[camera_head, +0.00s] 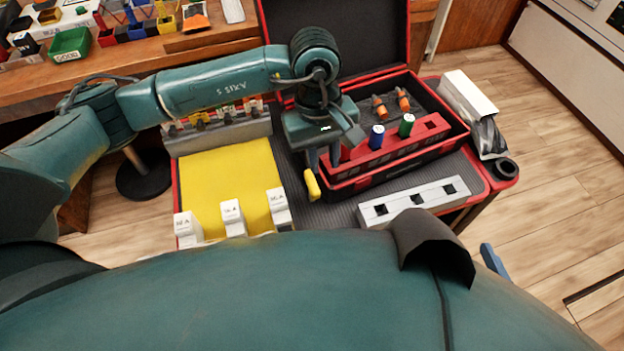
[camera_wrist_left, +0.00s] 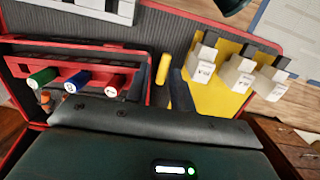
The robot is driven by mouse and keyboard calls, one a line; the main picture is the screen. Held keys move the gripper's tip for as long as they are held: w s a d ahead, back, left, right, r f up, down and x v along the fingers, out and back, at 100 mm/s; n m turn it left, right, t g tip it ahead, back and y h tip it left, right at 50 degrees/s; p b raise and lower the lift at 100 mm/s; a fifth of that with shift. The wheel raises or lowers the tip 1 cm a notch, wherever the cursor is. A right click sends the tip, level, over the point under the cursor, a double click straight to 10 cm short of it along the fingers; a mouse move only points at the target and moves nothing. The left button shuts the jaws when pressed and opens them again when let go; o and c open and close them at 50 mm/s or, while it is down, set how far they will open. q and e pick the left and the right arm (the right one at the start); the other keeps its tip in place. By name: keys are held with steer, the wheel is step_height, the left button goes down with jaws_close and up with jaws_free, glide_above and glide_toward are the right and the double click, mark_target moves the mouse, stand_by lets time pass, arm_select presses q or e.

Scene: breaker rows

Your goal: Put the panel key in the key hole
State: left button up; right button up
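A small yellow piece (camera_head: 312,185) shows at the fingertips of my left gripper (camera_head: 321,165), over the dark mat. It also shows in the left wrist view (camera_wrist_left: 163,69), near the middle. It may be the panel key, but its shape is unclear. I cannot tell whether the fingers are shut on it. The gripper points down at the left end of a red rail (camera_head: 353,182) in the open case. Red, blue (camera_head: 376,137) and green (camera_head: 407,126) cylinders stand in the rail, with white tops in the wrist view. I cannot make out a key hole. My right gripper is out of view.
White breakers (camera_head: 233,217) stand along the front of a yellow panel (camera_head: 228,180). Two orange items (camera_head: 379,107) lie in the case. Its raised lid (camera_head: 360,35) stands behind.

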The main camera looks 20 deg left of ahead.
arm_select(q)
steer(key=shift+t+y, duration=0.3)
steer(key=shift+y, duration=0.3)
steer(key=f, duration=0.2)
steer(key=w+a+f, duration=0.1)
steer(key=f, duration=0.1)
steer(key=a+f, duration=0.1)
steer(key=f, duration=0.1)
steer(key=shift+w+a+b, duration=0.2)
steer(key=shift+w+b, duration=0.15)
steer(key=shift+w, duration=0.05)
steer(key=shift+w+a+f, duration=0.1)
steer(key=shift+a+f, duration=0.05)
steer(key=shift+f, duration=3)
steer(key=shift+r, duration=0.1)
jaws_close()
